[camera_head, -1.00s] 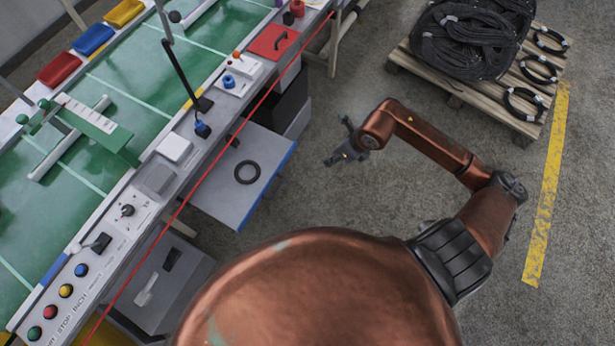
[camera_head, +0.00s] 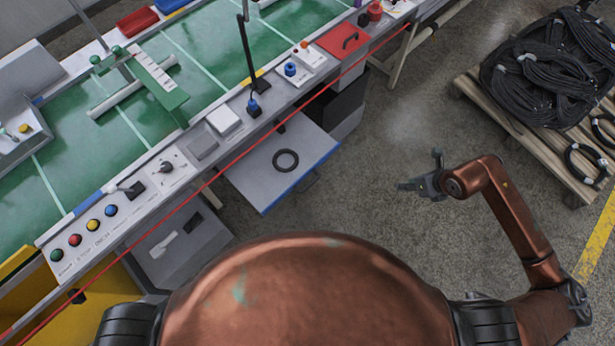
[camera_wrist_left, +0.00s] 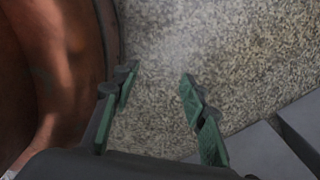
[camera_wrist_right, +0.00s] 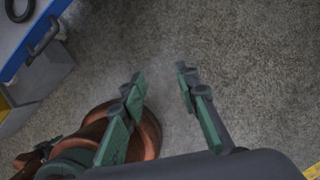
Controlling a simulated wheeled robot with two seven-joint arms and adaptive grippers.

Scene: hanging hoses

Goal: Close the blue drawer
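The blue drawer (camera_head: 302,181) is pulled out from under the green bench, a grey tray with a blue front edge. A black ring (camera_head: 285,160) lies in it. In the right wrist view the drawer's blue front edge (camera_wrist_right: 32,35) and a dark handle (camera_wrist_right: 44,38) show at the top left. My right gripper (camera_head: 408,186) is over bare floor to the right of the drawer, apart from it. Its fingers (camera_wrist_right: 160,80) are spread and empty. My left gripper (camera_wrist_left: 158,78) is out of the head view; its fingers are spread and empty over the floor.
A red cable (camera_head: 232,180) runs along the bench's front edge, above the drawer. A grey box (camera_head: 178,245) stands lower left of the drawer. A pallet (camera_head: 530,135) with black hoses is at the right. The floor between drawer and pallet is clear.

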